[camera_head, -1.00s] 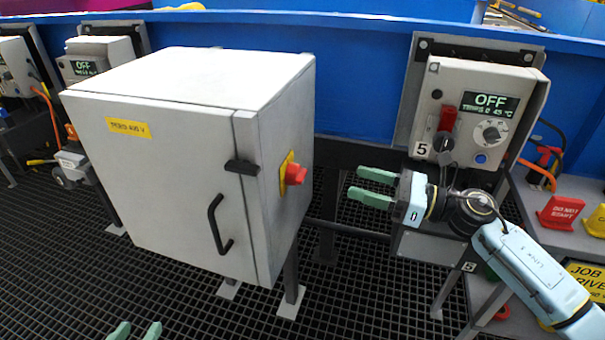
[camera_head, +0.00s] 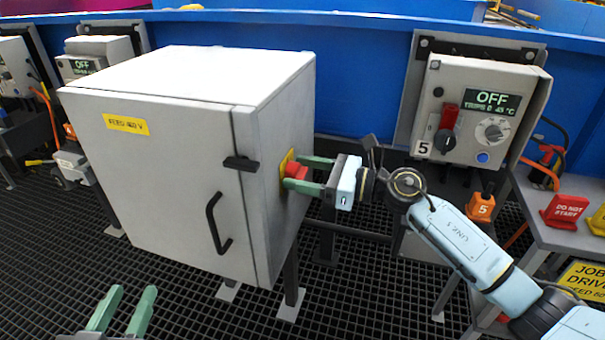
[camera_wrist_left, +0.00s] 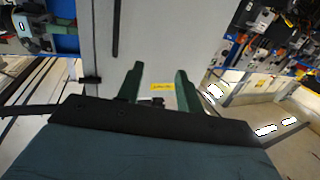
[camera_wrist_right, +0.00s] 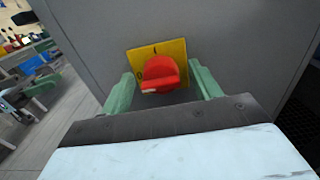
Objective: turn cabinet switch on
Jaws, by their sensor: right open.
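The cabinet (camera_head: 165,165) is a white box on legs with a black door handle (camera_head: 215,224). Its red rotary switch (camera_head: 297,171) sits on a yellow plate (camera_head: 286,160) on the right side wall. My right gripper (camera_head: 296,172) is open with its green fingers on either side of the red switch. In the right wrist view the red switch (camera_wrist_right: 158,73) lies between the two fingertips, with gaps on both sides; a "1" mark shows above the knob. My left gripper (camera_head: 131,297) is open and empty, low in front of the cabinet; its fingers also show in the left wrist view (camera_wrist_left: 157,82).
A control box (camera_head: 470,115) numbered 5 with an OFF display (camera_head: 491,101) is mounted on the right. A grey bench with a red "do not start" sign (camera_head: 562,211) stands at the far right. Dark grating floor (camera_head: 350,300) is free in front.

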